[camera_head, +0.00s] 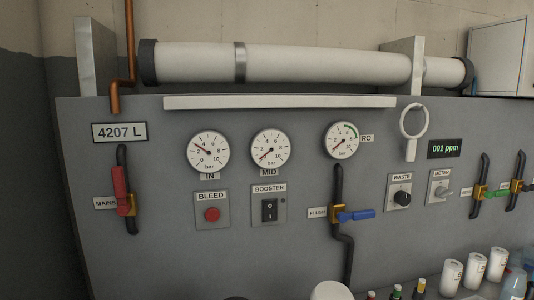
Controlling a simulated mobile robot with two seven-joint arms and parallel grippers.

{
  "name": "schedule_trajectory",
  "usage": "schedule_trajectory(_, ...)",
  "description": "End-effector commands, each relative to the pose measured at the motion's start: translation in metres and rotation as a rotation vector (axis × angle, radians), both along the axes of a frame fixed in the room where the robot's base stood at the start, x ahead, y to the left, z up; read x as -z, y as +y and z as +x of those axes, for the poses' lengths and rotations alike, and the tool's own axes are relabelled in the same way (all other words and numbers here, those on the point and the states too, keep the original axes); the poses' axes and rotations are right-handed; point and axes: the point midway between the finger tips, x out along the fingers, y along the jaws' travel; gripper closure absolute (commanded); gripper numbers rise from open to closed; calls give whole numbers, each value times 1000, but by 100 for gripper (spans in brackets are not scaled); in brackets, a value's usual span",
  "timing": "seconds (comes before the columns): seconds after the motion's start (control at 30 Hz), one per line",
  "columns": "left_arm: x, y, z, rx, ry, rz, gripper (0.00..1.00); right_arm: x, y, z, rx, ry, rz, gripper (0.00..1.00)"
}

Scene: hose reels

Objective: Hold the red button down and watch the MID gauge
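The red button (212,214) is a round button on a grey plate labelled BLEED, on the left half of the grey panel. Nothing touches it. The MID gauge (270,149) is a round white dial in bar, above and to the right of the button. Its needle points to the lower left, near 0. Neither of my grippers shows in the head view.
The IN gauge (208,152) and RO gauge (341,140) flank MID. The BOOSTER switch (269,210) sits right of the button. A red-handled MAINS valve (122,190) and a blue-handled FLUSH valve (355,215) stick out. White cups (474,268) stand lower right.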

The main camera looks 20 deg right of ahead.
Motion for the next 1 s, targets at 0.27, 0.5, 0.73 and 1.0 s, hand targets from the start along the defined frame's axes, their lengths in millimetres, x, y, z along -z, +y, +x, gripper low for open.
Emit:
schedule_trajectory(0.27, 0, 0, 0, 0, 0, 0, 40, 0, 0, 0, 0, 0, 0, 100)
schedule_trajectory(0.5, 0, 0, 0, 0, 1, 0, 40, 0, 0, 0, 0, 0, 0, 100)
schedule_trajectory(0.73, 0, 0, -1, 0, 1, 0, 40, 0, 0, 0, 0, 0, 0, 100)
schedule_trajectory(1.0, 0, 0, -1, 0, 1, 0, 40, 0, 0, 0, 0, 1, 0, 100)
